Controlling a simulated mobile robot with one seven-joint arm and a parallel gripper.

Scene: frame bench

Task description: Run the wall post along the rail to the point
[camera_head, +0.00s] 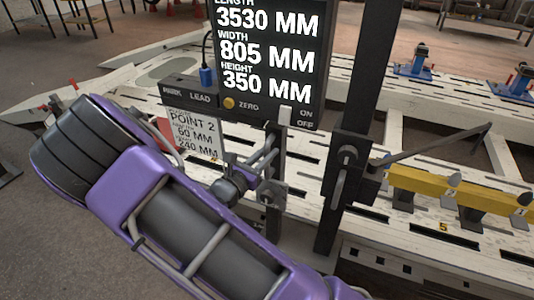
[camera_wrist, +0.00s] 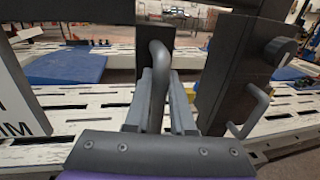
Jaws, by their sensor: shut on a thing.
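My gripper (camera_head: 258,168) is shut on a grey bar handle. In the wrist view the handle (camera_wrist: 158,85) stands upright between my two fingers (camera_wrist: 163,105). The handle sits in front of a dark upright (camera_wrist: 155,58), below the display. A taller dark post (camera_head: 338,215) stands just to the right, with its own grey handle and a knob; it also shows in the wrist view (camera_wrist: 228,85). I cannot tell for sure which upright is the wall post. The rail at their feet is mostly hidden. The point card (camera_head: 192,135) reads POINT 2, with 60 MM and HEIGHT 240 MM.
The display (camera_head: 265,55) reads length 3530, width 805, height 350 MM. The pale slotted bench (camera_head: 435,150) runs behind. Blue clamps (camera_head: 417,60) stand farther back. A blue pad (camera_wrist: 65,68) lies left in the wrist view.

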